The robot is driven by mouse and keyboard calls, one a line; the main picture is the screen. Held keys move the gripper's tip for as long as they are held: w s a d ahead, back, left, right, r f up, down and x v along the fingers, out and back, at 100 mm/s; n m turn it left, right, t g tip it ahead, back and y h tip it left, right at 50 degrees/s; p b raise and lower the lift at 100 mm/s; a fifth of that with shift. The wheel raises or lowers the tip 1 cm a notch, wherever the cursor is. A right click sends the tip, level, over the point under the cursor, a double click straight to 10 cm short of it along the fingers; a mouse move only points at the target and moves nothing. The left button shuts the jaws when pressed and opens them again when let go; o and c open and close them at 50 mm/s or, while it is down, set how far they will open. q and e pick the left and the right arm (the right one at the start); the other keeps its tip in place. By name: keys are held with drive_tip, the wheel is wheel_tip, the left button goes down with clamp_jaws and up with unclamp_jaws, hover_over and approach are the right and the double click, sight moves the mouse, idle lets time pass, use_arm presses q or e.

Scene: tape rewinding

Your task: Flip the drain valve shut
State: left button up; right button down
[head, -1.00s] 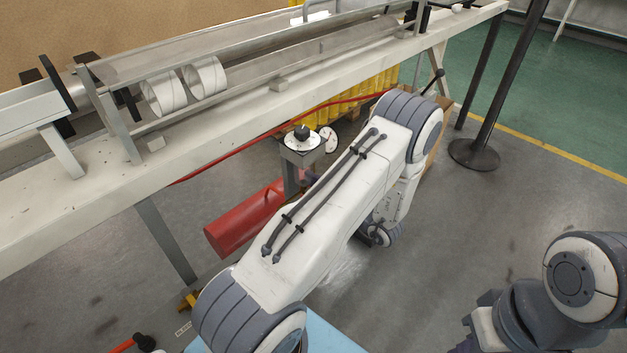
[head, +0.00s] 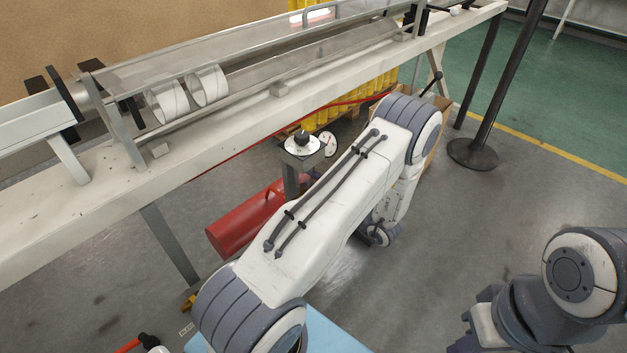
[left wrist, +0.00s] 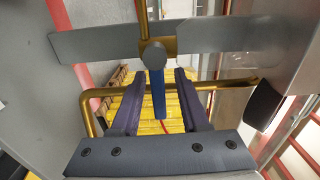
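The drain valve shows in the left wrist view as a brass pipe with a round grey hub (left wrist: 153,53) and a blue lever (left wrist: 158,95) pointing down in the picture. My left gripper (left wrist: 159,74) has its two dark purple fingers apart, one on each side of the blue lever. A gap shows between the lever and each finger. In the head view my left arm's white links hide the valve, and I cannot make out the left gripper's fingers there. My right arm shows at the lower right of the head view, but its gripper fingers are not seen.
A long pale bench (head: 110,195) with white rolls (head: 208,86) runs along the upper left. Below it are a red cylinder (head: 240,225) and a post with a round white top (head: 303,143). A black pole stand (head: 473,154) is at the right. Grey floor there is clear.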

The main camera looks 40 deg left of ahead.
use_arm(q)
drive_tip(key=s+d, duration=0.1)
drive_tip(key=d, duration=0.9)
drive_tip(key=shift+d+p, duration=0.25)
drive_tip(key=shift+p, duration=0.05)
